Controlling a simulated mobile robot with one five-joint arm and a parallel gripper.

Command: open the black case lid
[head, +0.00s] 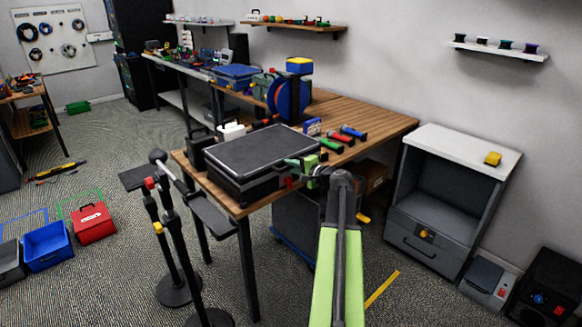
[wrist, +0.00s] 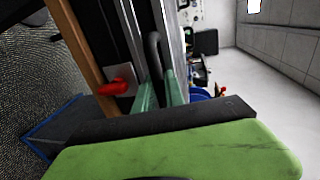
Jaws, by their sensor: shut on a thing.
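The black case (head: 245,188) lies on the wooden workbench, and its broad dark lid (head: 262,150) looks flat and down over it. A red latch (wrist: 118,87) shows on the case side in the wrist view. My gripper (head: 303,163) is at the right front edge of the case. Its green fingers (wrist: 160,92) are shut on a dark curved handle (wrist: 154,48) at the lid's edge. The fingers partly hide the handle's lower part. I cannot tell whether there is a gap under the lid.
The workbench (head: 385,125) has several screwdriver-like tools (head: 340,136) behind the case and a blue reel (head: 290,97) farther back. A grey cabinet (head: 440,203) stands to the right. Black stands (head: 178,240) are close to the bench's left front. A red box (head: 93,223) is on the floor.

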